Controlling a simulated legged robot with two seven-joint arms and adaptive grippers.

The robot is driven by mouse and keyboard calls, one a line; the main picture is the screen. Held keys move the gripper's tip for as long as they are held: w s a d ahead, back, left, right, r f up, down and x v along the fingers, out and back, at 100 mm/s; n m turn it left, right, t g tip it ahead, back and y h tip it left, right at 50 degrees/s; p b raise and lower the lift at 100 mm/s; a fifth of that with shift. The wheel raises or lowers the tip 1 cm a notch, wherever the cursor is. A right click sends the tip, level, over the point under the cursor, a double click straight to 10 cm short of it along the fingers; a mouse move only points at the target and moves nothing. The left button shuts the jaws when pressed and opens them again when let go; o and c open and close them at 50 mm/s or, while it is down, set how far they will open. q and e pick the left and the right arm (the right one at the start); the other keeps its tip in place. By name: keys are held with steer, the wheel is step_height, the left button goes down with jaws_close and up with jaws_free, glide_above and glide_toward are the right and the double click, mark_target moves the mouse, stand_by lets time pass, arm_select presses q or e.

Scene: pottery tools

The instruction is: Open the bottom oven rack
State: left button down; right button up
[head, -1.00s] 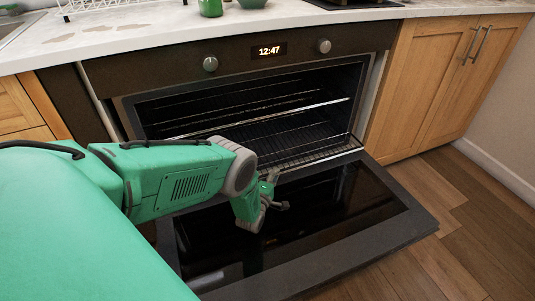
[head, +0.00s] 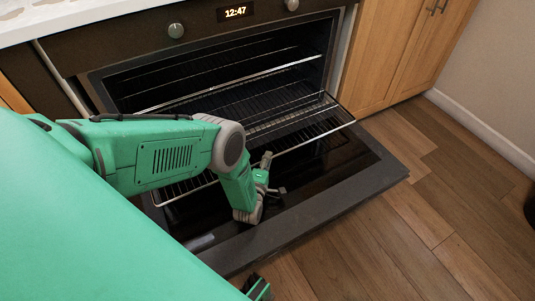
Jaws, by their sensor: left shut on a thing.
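The oven (head: 215,40) has its door (head: 340,195) folded down flat in front. The bottom rack (head: 300,125), a wire grid, is slid partly out over the open door. Its front bar runs slantwise across the head view. My left gripper (head: 267,175) is at the middle of that front bar and is shut on it. My left wrist and forearm hide the rack's left part and some of the fingers. My right gripper is not recognisable in view.
An upper rack (head: 229,90) stays inside the oven. Wooden cabinets (head: 395,50) stand to the right and a white counter (head: 60,22) lies at top left.

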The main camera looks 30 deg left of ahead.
arm_select(q)
steer(key=c, duration=1.6)
jaws_free()
steer(key=shift+s+f, duration=0.3)
steer(key=shift+f, duration=0.05)
steer(key=shift+w+a, duration=0.1)
steer(key=shift+w, duration=0.05)
steer(key=shift+r, duration=0.1)
steer(key=v, duration=1.2)
